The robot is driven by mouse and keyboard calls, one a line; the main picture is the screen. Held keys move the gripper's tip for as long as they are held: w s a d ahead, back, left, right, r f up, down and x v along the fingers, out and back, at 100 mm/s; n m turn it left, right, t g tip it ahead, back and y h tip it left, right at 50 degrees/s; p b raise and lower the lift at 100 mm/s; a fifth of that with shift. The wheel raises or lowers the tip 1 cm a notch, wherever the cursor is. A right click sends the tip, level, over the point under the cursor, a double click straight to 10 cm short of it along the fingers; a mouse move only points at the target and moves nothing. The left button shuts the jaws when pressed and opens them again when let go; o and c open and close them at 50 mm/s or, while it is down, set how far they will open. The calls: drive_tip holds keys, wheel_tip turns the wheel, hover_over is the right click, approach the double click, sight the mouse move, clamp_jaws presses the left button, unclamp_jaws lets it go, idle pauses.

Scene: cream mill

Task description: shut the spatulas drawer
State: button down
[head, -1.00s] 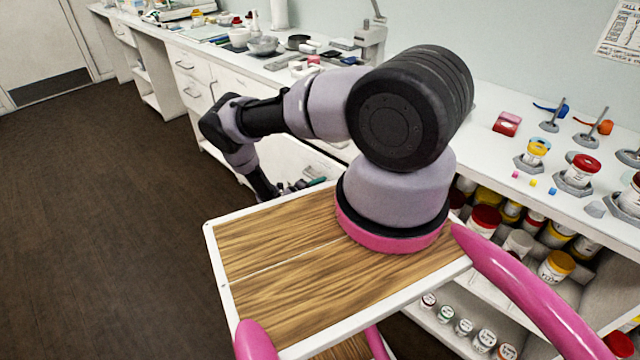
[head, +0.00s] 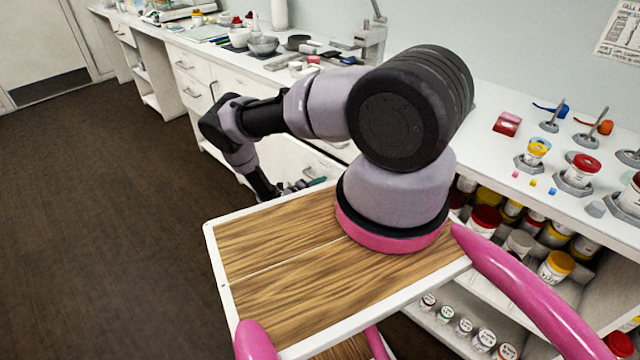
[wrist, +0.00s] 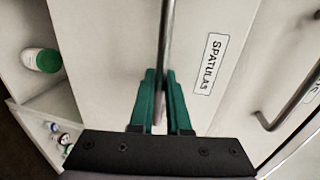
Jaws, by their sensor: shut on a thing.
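The spatulas drawer has a pale front (wrist: 115,50) with a white label reading "SPATULAS" (wrist: 208,65) in the wrist view. Its metal bar handle (wrist: 165,40) runs between the green fingers of my gripper (wrist: 165,95), which is shut on it. In the head view my gripper (head: 304,186) is low beside the cabinet fronts, partly hidden behind my arm's base and wooden top. The drawer is mostly hidden there, and I cannot tell how far it stands out.
In the wrist view another bar handle (wrist: 290,100) is to the right, and a shelf with a green-capped bottle (wrist: 42,60) is to the left. In the head view the counter (head: 475,135) carries jars and stands. The brown floor (head: 90,220) at left is clear.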

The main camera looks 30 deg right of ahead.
drive_tip(key=shift+r+x, duration=0.2)
drive_tip(key=shift+x, duration=0.7)
drive_tip(key=shift+r+x, duration=0.2)
drive_tip(key=shift+x, duration=0.75)
drive_tip(key=c, duration=0.9)
unclamp_jaws()
drive_tip(key=shift+d, duration=0.1)
drive_tip(key=v, duration=1)
drive_tip(key=shift+a, duration=0.4)
